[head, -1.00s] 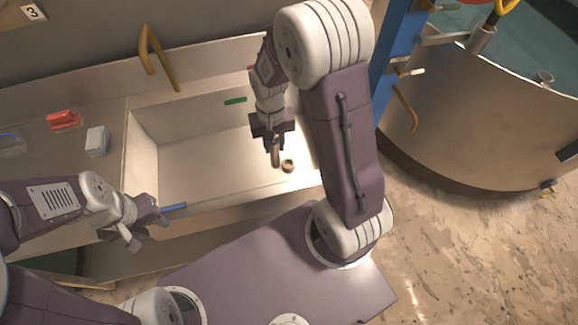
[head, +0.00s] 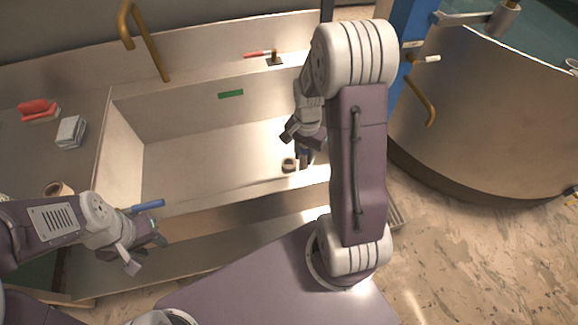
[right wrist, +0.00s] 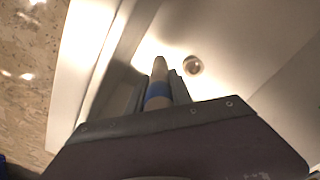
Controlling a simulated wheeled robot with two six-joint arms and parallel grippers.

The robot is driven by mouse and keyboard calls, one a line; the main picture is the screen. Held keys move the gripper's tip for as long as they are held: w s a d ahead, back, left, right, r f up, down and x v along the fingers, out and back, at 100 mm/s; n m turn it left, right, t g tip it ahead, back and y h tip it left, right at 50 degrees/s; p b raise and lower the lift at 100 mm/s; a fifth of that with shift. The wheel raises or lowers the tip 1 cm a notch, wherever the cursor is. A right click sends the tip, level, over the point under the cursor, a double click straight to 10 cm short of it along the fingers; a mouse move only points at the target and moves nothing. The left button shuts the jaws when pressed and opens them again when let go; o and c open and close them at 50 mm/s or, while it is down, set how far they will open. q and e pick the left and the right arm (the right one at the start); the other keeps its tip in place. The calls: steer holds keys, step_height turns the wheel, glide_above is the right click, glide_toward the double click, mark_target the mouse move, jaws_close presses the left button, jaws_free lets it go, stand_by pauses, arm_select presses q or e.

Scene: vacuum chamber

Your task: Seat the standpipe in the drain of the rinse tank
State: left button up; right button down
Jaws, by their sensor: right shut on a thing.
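The standpipe (right wrist: 158,78), a tan tube with a blue band, is between the fingers of my right gripper (right wrist: 160,88), which is shut on it. In the head view my right gripper (head: 305,152) is inside the rinse tank (head: 190,160), just right of the drain (head: 289,165). The drain, a round fitting in the tank floor, also shows in the right wrist view (right wrist: 193,65), to the right of the pipe's tip and apart from it. My left gripper (head: 153,235) is outside the tank, by its front edge; its finger gap is unclear.
A blue-handled tool (head: 148,206) lies by the tank's front rim, close to my left gripper. A brass tap (head: 145,40) arches at the back left. A green strip (head: 231,94) is on the back wall. A round metal vessel (head: 480,120) stands right.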

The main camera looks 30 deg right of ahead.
steer(key=w+f, duration=1)
steer(key=f, duration=0.1)
steer(key=shift+w+d+b, duration=0.3)
steer(key=shift+w+b, duration=0.05)
steer(key=shift+w, duration=0.05)
steer(key=c, duration=1.1)
jaws_free()
steer(key=shift+c, duration=0.2)
steer(key=shift+r, duration=0.1)
step_height(320, 180, up, 12)
steer(key=p, duration=0.1)
steer(key=shift+r, duration=0.15)
